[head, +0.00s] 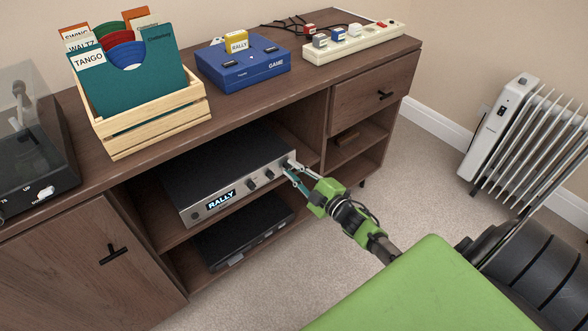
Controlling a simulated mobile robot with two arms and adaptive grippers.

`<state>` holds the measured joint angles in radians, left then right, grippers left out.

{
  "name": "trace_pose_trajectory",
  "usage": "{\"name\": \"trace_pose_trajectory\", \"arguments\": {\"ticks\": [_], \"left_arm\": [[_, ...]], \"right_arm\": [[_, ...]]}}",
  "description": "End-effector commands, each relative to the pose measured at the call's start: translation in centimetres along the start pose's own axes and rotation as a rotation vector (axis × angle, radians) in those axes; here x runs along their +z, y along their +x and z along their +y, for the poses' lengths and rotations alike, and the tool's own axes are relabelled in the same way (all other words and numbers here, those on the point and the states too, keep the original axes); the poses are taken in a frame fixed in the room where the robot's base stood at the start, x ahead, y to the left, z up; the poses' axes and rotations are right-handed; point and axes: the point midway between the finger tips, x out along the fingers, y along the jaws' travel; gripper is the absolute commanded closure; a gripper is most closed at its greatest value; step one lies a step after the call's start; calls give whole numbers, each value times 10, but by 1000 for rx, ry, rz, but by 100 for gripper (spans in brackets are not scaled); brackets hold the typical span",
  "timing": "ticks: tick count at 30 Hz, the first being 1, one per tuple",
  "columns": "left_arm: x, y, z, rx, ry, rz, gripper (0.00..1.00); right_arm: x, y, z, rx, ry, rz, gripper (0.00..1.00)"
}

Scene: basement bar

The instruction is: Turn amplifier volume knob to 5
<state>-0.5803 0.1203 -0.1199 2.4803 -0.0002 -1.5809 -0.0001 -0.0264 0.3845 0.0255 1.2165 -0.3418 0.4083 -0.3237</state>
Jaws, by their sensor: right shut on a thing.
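The amplifier (235,155) is a dark box with a silver front, on the upper shelf of the open cabinet bay. Its lit display (222,199) reads RALLY. Two dark knobs (269,174) show on its front, right of the display. My right gripper (291,167) reaches in from the lower right and is shut on a knob (287,162) at the right end of the front. The fingers mostly cover that knob, and its pointer and any scale cannot be read. My left gripper is not in view.
Below the amplifier sits another black device (240,238). On the cabinet top are a record crate (150,118), a blue game console (243,72), a power strip (355,42) and a turntable (35,150). A white radiator (525,130) stands at right. The carpet between is clear.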

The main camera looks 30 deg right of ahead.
Motion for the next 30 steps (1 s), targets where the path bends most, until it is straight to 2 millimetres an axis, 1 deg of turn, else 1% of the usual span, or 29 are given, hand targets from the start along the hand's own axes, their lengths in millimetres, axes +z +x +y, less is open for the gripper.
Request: {"name": "trace_pose_trajectory", "arguments": {"ticks": [6, 18, 19, 20, 21, 30], "left_arm": [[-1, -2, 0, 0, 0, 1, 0], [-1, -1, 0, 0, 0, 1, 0], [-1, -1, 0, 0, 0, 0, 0], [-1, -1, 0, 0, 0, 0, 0], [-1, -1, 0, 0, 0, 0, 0], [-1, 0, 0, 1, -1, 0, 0]], "right_arm": [[1, 0, 0, 0, 38, 1, 100], [1, 0, 0, 0, 41, 1, 100], [1, 0, 0, 0, 41, 1, 77], [1, 0, 0, 0, 41, 1, 70], [1, 0, 0, 0, 41, 1, 66], [0, 0, 0, 0, 41, 1, 66]]}}
